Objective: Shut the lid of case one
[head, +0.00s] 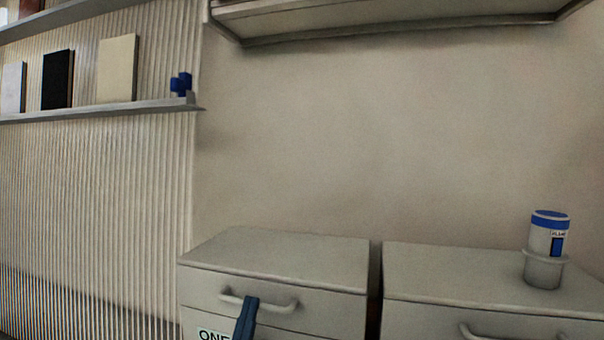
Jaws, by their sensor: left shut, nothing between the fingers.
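Case one (212,334) is a grey box at the bottom centre, with a white label reading ONE partly cut off by the lower edge. Its lid (275,254) lies flat on top, looks level, and shows no clear gap. A grey bar handle (280,306) is on its front. My left gripper (250,302) is dark blue, shut and empty. Its tip is at the handle's middle, overlapping it; I cannot tell whether they touch. It hides part of the label and front. My right gripper is not in view.
A second grey case (480,275) stands to the right across a narrow gap. A white jar with a blue lid (549,236) sits in a round holder (543,270) on it. A shelf (100,110) with books is at upper left. A cabinet (400,22) overhangs.

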